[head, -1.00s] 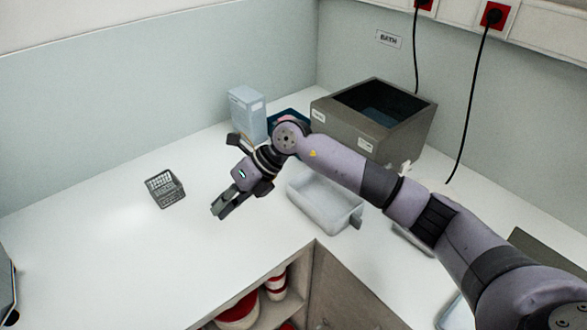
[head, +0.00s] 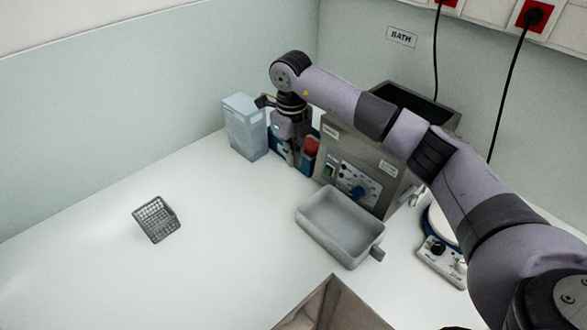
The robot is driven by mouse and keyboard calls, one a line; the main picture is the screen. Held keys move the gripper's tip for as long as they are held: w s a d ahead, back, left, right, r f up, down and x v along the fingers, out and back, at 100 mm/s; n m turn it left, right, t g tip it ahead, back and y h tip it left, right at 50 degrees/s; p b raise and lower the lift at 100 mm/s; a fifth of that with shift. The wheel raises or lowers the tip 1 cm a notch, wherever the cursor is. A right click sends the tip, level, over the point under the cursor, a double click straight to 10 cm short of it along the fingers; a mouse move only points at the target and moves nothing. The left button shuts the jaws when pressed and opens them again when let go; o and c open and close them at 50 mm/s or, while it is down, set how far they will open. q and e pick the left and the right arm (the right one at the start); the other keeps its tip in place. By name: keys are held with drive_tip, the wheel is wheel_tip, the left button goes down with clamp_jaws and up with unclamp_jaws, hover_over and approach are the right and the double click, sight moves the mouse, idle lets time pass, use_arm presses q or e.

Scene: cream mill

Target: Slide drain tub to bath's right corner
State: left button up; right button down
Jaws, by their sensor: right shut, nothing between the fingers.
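The drain tub (head: 345,238) is a grey open tray with a small tab at its right end. It stands on the white counter in front of the bath (head: 400,170), a grey steel box with a control panel and a dark opening, partly hidden by my right arm. My right gripper (head: 294,162) is shut and empty, pointing down by the bath's left side, behind and left of the tub and apart from it. My left gripper is not in view.
A pale blue box (head: 245,128) stands left of my right gripper. A blue and red item (head: 311,148) is just behind the gripper. A wire basket (head: 157,219) sits at left. A device with a knob (head: 442,262) stands right of the tub. The left counter is mostly clear.

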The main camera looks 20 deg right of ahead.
drive_tip(key=f+p, duration=0.3)
drive_tip(key=f, duration=0.5)
drive_tip(key=shift+s+f, duration=0.1)
drive_tip(key=shift+s, duration=0.1)
drive_tip(key=s+p, duration=0.1)
drive_tip(key=s+d+p, duration=0.1)
drive_tip(key=s+p, duration=0.1)
drive_tip(key=shift+s+d+f, duration=0.15)
drive_tip(key=shift+s+f, duration=0.25)
drive_tip(key=shift+f, duration=0.1)
